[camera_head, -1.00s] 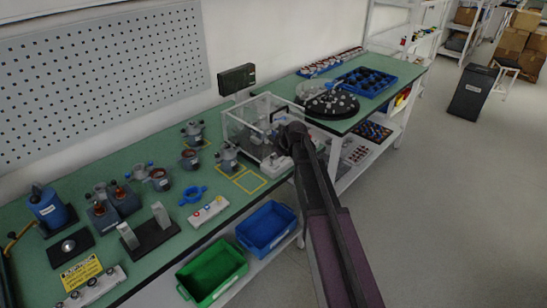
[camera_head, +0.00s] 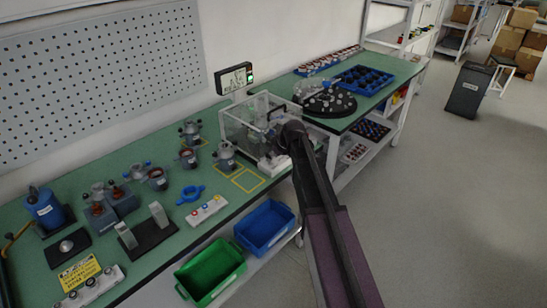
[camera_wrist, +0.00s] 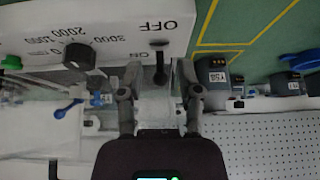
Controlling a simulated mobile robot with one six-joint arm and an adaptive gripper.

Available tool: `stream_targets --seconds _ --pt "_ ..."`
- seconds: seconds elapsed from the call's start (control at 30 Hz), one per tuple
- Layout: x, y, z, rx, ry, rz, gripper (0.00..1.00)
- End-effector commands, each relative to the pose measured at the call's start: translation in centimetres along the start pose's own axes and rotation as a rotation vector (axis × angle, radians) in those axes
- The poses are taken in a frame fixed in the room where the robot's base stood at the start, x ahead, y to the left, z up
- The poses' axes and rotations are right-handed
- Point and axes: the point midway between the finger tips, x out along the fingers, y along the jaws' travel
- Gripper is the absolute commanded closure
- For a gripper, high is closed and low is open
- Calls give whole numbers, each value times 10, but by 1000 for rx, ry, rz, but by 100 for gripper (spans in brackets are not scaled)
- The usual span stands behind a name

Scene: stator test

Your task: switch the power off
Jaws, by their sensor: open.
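The white control box (camera_wrist: 100,28) fills the upper left of the wrist view, with its print upside down. It carries a dark toggle switch (camera_wrist: 160,62) between the OFF and ON marks; its lever lies away from OFF, at the level of ON. My gripper (camera_wrist: 160,85) is open, its fingers on either side of the lever's tip; contact cannot be told. In the head view my gripper (camera_head: 287,148) is over the box (camera_head: 275,166) in front of the clear enclosure and hides part of it. The wall display (camera_head: 235,78) is lit, with a green light.
The box also has a black knob (camera_wrist: 79,56) and a green button (camera_wrist: 11,62). The clear enclosure (camera_head: 240,125) stands right behind it. Blue (camera_head: 265,228) and green (camera_head: 210,272) bins sit below the bench front.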

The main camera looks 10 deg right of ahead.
Motion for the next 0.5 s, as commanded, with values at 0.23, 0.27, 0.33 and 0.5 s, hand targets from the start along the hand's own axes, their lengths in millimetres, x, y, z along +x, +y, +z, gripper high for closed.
stream_targets --seconds 0.23,0.27,0.33,0.5 --pt "-5 0 0 0 0 0 54" --pt "-6 0 -1 0 0 0 54" --pt "-11 0 -1 0 0 0 54" --pt "-24 0 -1 0 0 0 54"
